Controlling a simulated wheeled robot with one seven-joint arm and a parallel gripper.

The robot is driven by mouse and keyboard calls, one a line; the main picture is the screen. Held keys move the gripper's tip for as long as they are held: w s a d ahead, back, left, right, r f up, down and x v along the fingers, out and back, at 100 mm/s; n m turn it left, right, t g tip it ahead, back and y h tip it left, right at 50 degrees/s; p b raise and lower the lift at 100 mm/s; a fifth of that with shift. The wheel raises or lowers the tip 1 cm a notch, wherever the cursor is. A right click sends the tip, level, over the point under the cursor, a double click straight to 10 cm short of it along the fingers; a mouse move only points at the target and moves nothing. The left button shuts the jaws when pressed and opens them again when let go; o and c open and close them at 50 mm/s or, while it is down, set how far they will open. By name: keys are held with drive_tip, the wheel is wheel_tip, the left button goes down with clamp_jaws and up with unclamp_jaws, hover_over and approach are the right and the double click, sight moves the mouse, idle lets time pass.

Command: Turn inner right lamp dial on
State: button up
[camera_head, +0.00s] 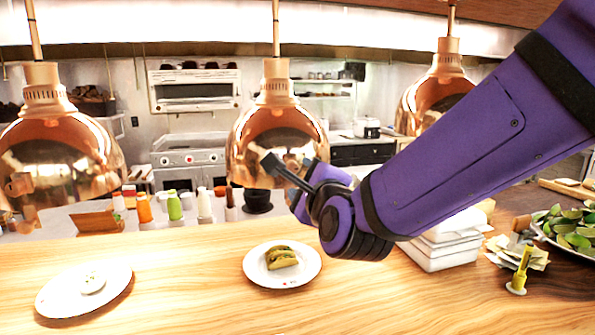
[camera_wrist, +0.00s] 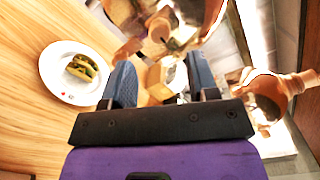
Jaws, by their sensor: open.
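Three copper heat lamps hang in a row over the counter in the head view: a left lamp (camera_head: 58,160), a middle lamp (camera_head: 275,125) and a right lamp (camera_head: 437,85). My gripper (camera_head: 285,172) is raised above the counter, in front of the lower part of the middle lamp in the picture. In the wrist view my gripper (camera_wrist: 160,82) has its two fingers wide apart with nothing held between them. Copper lamps show beyond the fingers, one at the top (camera_wrist: 165,25) and one at the right (camera_wrist: 265,97). My arm covers the area right of the middle lamp.
A plate with tacos (camera_head: 258,275) stands on the wooden counter (camera_head: 190,290) below my gripper. Another plate (camera_head: 60,298) is at left. Sauce bottles (camera_head: 174,206) stand behind.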

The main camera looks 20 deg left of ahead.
sight(294, 169)
drive_tip(key=shift+x, duration=3.1)
drive_tip(key=c, duration=0.9)
